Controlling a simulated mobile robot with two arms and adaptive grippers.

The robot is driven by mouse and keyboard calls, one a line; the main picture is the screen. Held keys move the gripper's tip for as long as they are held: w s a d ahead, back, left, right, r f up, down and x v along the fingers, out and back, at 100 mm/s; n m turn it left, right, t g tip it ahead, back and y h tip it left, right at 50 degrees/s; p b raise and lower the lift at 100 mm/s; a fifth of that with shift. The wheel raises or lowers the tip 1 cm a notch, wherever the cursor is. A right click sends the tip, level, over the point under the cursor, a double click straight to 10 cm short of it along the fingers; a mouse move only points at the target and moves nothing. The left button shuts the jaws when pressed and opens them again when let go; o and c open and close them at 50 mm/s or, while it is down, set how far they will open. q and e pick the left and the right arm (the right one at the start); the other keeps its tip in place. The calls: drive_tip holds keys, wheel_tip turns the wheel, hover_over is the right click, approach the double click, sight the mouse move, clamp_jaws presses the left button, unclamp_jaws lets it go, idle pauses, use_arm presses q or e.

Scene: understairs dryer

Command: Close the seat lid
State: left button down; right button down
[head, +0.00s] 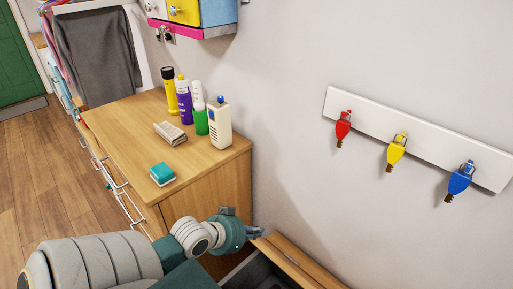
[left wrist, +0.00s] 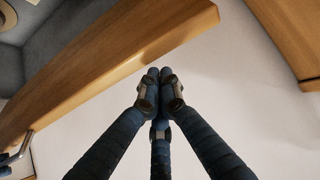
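The seat lid (head: 308,266) is a light wooden panel at the bottom of the head view, standing raised near the wall beside a dark grey seat interior (head: 262,275). Most of the seat is cut off by the frame. My left gripper (head: 254,233) is by the upper left end of the lid, near the wall. In the left wrist view its dark fingers (left wrist: 159,76) meet at their tips and hold nothing visible. A wooden board, seemingly the lid (left wrist: 125,55), lies just past the tips; I cannot tell whether they touch. My right gripper is out of view.
A wooden dresser (head: 222,165) stands left of the seat with bottles, a teal-and-white block (head: 162,174) and a stack of cloths (head: 170,133) on top. A white rail (head: 430,146) with coloured hangers is on the wall. Free floor (head: 35,180) lies far left.

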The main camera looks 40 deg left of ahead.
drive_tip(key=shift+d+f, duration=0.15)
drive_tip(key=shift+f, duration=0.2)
